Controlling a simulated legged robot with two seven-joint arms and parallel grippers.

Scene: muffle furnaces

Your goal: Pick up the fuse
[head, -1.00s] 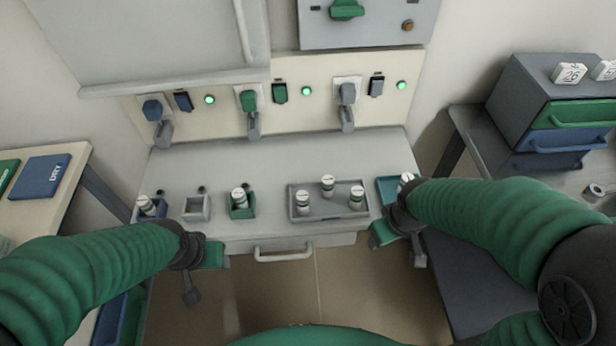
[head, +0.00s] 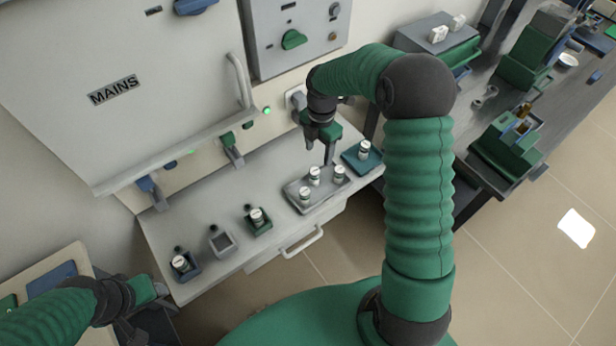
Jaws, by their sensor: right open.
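Several white-capped fuses stand on the grey bench. A grey tray (head: 291,189) holds three: one at the front left (head: 305,193), one in the middle (head: 314,174) and one at the right (head: 339,172). Another fuse (head: 364,147) stands in a teal tray (head: 349,158). One fuse (head: 257,215) is in a green holder and one (head: 180,263) in a blue holder. My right gripper (head: 320,152) is open, empty and pointing down, above and behind the grey tray. My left gripper (head: 143,312) is at the lower left, away from the fuses; its jaw gap is unclear.
An empty grey holder (head: 221,241) stands between the blue and green holders. The MAINS panel (head: 120,95) and lever switches (head: 232,150) are behind the bench. A drawer handle (head: 302,242) sticks out in front. A dark side table is at right.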

